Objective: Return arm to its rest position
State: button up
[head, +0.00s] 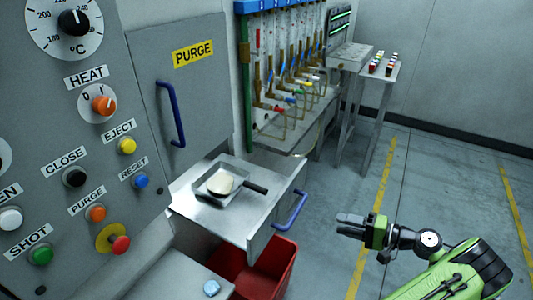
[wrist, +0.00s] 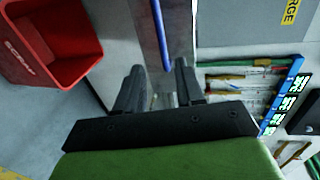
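My gripper (head: 350,224) is at the lower right of the head view, in free air over the floor, right of the metal drawer shelf. It touches nothing there. In the wrist view my gripper (wrist: 159,85) shows its two dark fingers apart, with nothing between them. My green arm comes in from the lower right corner of the head view.
A control panel (head: 60,130) with buttons fills the left. A tray (head: 225,185) with a pale lump and dark handle sits on the metal shelf (head: 235,225). A red bin (head: 262,275) stands below. A flow-meter rack (head: 290,70) and small table (head: 388,70) stand behind. Floor at right is clear.

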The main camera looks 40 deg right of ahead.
jog(key=w+a+r+n+g+y+p, duration=0.2)
jog(key=w+a+r+n+g, duration=0.4)
jog(key=w+a, duration=0.4)
jog(key=w+a+r+n+g+h+p, duration=0.25)
jog(key=w+a+r+g, duration=0.2)
jog(key=a+r, duration=0.75)
jog(key=s+a+r+n+h+p, duration=0.1)
jog(key=s+a+r+n+h, duration=0.1)
jog(key=s+a+r, duration=0.2)
jog(key=s+a+r+n+t+h+p, duration=0.1)
jog(key=s+a+r+n+h+p, duration=0.1)
jog(key=s+a, duration=0.8)
jog(key=shift+s+a+r+n, duration=0.3)
jog(key=shift+s+r+n, duration=0.2)
jog(key=shift+r+n, duration=0.35)
